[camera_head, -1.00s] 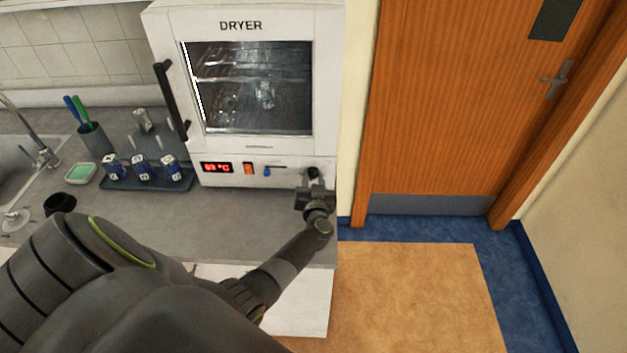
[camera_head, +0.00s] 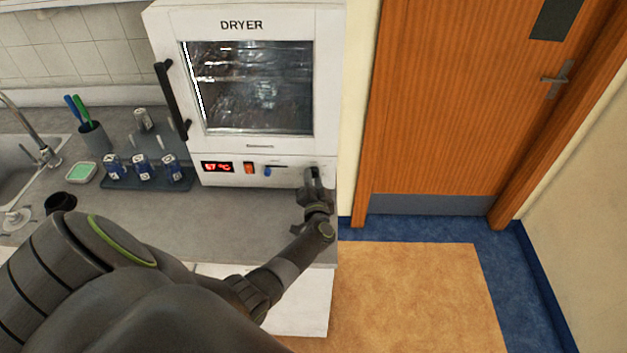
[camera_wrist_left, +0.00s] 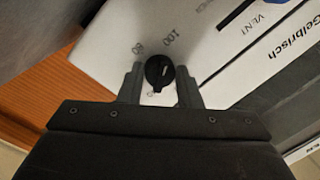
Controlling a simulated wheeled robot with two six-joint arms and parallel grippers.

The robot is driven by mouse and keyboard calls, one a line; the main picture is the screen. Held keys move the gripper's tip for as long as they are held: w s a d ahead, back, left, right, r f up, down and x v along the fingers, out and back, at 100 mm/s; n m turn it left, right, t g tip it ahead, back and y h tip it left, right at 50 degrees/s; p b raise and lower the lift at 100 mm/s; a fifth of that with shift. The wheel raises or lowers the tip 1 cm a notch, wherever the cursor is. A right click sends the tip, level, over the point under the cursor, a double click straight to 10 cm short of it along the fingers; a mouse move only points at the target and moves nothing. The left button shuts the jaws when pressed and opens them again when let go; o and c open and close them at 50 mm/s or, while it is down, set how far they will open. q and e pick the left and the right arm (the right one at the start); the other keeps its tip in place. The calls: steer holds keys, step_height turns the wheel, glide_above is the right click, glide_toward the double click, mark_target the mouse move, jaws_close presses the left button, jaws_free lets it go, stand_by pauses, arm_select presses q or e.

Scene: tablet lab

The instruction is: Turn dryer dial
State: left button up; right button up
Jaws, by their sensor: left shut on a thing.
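The white dryer (camera_head: 327,110) stands on the counter with its glass door shut. Its red display (camera_head: 217,167) appears to read 67 °C. The black dial (camera_wrist_left: 159,72) sits on the dryer's front panel at the lower right, between the two fingers of my left gripper (camera_wrist_left: 160,86) in the left wrist view. Printed numbers show around it, one of them 100. In the head view my left gripper (camera_head: 314,178) covers most of the dial. The gripper is shut on the dial. My right gripper is not in view.
A red switch (camera_head: 248,168) and a blue slider knob (camera_head: 267,171) are left of the dial. A dark rack (camera_head: 147,184) with several blue-labelled vials, a pen cup (camera_head: 95,138) and a sink are further left. The counter before the dryer is clear.

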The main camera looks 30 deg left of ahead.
arm_select(q)
steer(key=shift+f, duration=0.1)
stand_by(0.3)
steer(key=o, duration=1)
steer(key=shift+s+d, duration=0.35)
steer(key=shift+s, duration=0.05)
steer(key=b+v, duration=0.1)
steer(key=v, duration=1.4)
steer(key=shift+s+d+b, duration=0.15)
steer(key=shift+s+b, duration=0.05)
steer(key=shift+b, duration=0.2)
steer(key=shift+s+d, duration=0.25)
steer(key=shift+s, duration=0.1)
